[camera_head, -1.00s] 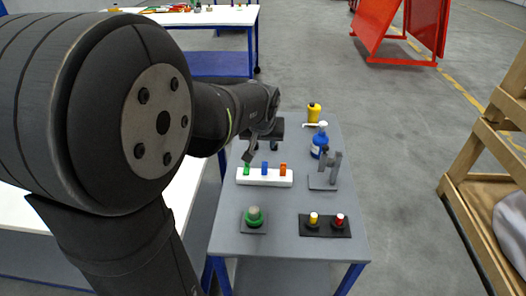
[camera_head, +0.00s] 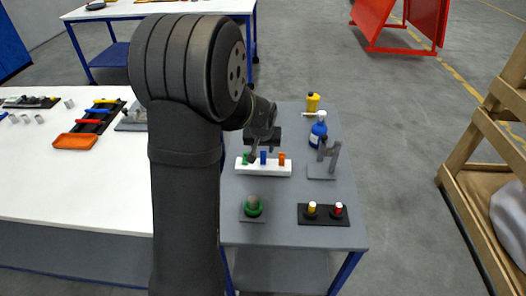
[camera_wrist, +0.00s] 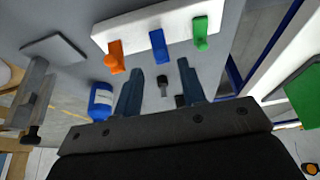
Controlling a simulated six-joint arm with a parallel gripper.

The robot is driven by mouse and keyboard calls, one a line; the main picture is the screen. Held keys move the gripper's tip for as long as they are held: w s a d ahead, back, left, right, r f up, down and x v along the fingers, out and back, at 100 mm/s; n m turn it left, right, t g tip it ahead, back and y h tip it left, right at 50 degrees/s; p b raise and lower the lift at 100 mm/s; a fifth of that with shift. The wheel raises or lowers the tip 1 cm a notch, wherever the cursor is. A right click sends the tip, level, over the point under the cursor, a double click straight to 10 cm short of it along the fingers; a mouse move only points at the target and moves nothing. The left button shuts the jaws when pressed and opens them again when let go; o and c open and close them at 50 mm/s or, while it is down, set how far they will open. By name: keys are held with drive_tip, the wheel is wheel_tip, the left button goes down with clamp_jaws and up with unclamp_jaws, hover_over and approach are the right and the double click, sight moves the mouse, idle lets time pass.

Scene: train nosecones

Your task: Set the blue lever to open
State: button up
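The blue lever (camera_head: 263,158) stands in the middle of a white block (camera_head: 280,172) on the grey table. A green lever (camera_head: 246,158) is on its left and an orange lever (camera_head: 282,159) on its right. In the wrist view the blue lever (camera_wrist: 158,45) appears just beyond the fingertips, roughly centred between them. My gripper (camera_wrist: 159,67) is open, with two separate fingers and nothing held. In the head view my gripper (camera_head: 258,147) is close behind and above the levers. Contact with the blue lever is not visible.
A grey stand with an upright bracket (camera_head: 322,172), a blue bottle (camera_head: 318,136) and a yellow container (camera_head: 312,102) are to the right and behind.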

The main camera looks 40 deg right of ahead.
sight(263, 155)
drive_tip(key=shift+x, duration=1.6)
clamp_jaws()
drive_tip(key=shift+s+a+t+h, duration=0.3)
drive_tip(key=shift+a+t+h, duration=0.1)
drive_tip(key=shift+t+h, duration=0.1)
unclamp_jaws()
drive_tip(key=v, duration=1.7)
drive_tip(key=shift+s, duration=0.2)
drive_tip(key=shift+a+r, duration=0.1)
